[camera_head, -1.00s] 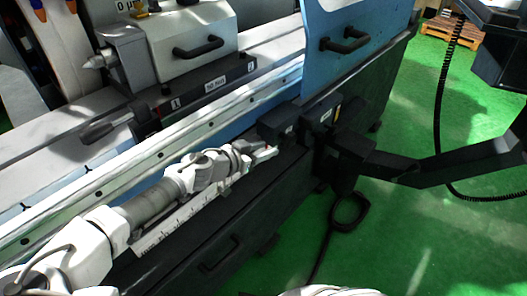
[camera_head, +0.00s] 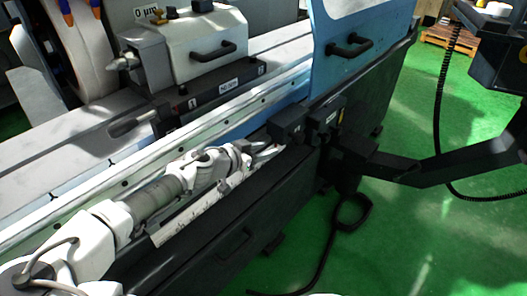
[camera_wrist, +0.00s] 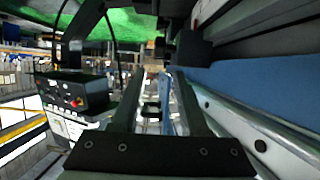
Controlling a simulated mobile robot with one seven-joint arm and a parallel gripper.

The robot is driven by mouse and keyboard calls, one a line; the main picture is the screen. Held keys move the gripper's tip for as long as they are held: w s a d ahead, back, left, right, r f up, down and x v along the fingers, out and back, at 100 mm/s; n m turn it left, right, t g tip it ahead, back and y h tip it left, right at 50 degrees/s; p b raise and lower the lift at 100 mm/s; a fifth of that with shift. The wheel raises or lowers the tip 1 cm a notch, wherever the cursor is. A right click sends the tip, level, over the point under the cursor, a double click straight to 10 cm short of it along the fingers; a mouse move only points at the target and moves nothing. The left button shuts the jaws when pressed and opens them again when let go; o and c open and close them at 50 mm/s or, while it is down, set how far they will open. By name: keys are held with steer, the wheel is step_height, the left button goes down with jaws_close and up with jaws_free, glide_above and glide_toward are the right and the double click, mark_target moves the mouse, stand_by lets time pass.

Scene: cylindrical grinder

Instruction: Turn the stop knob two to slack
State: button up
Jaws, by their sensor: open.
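A black bar (camera_head: 222,88) on the machine table carries small white labels, one near each end. The left label seems to read 1; the right one (camera_head: 261,70) is too small to read surely. A small dark knob (camera_head: 183,90) stands at the bar's left end. I cannot make out a separate second knob clearly. My gripper (camera_head: 272,152) is open and empty, low in front of the table rail, just left of a black block (camera_head: 287,128). In the wrist view my gripper (camera_wrist: 153,82) shows two fingers apart with nothing held between them.
A white headstock (camera_head: 195,45) with a black handle sits behind the bar. A blue door (camera_head: 345,45) stands to its right. Another black block (camera_head: 325,113) and a dark support arm (camera_head: 440,168) are on the right. A control panel (camera_wrist: 75,95) shows in the wrist view.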

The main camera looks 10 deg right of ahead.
steer(key=shift+s+a+r, duration=0.1)
steer(key=shift+s+a, duration=0.05)
steer(key=shift+a, duration=0.05)
stand_by(0.6)
